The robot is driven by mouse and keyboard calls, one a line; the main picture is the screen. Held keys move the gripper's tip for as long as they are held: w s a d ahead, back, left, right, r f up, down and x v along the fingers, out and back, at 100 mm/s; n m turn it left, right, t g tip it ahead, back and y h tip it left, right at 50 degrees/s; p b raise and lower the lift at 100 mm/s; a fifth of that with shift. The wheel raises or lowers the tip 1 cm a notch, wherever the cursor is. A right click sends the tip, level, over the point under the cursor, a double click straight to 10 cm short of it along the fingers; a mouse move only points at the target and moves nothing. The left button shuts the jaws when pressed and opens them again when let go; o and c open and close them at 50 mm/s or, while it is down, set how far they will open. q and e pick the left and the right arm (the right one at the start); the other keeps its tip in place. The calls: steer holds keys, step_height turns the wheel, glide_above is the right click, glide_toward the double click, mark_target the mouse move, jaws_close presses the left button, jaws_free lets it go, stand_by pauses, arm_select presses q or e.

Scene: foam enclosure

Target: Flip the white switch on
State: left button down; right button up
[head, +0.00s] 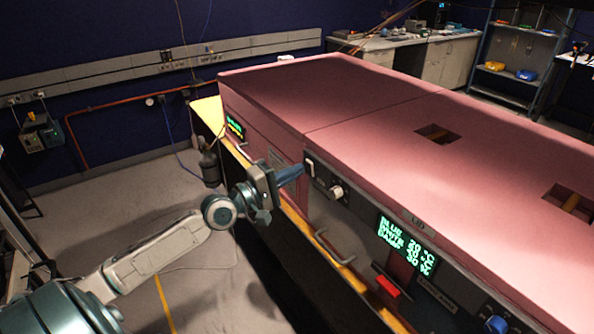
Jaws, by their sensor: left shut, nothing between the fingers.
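A pink foam-topped enclosure (370,110) runs across the right half of the head view, with a dark control panel on its front. A small white-tipped part (309,162), which looks like the white switch, sits near the panel's upper left end. A round white knob (337,191) is just right of it. My left gripper (301,170) is shut and empty, its blue fingers pointing right at the panel. The fingertips are right beside the white-tipped part; I cannot tell whether they touch it. The switch's position is unclear. My right gripper is out of view.
The panel also carries a green-text display (406,244), a red switch (388,287), a blue knob (497,324) and a metal handle (334,247). A dark bottle-like object (210,165) is behind my left wrist. Open floor (130,200) lies to the left.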

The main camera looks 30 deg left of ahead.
arm_select(q)
steer(key=shift+w+d+r, duration=0.1)
steer(key=shift+w+d, duration=0.1)
steer(key=shift+w, duration=0.3)
steer(key=shift+w+r, duration=0.1)
steer(key=shift+r, duration=0.05)
steer(key=shift+d, duration=0.1)
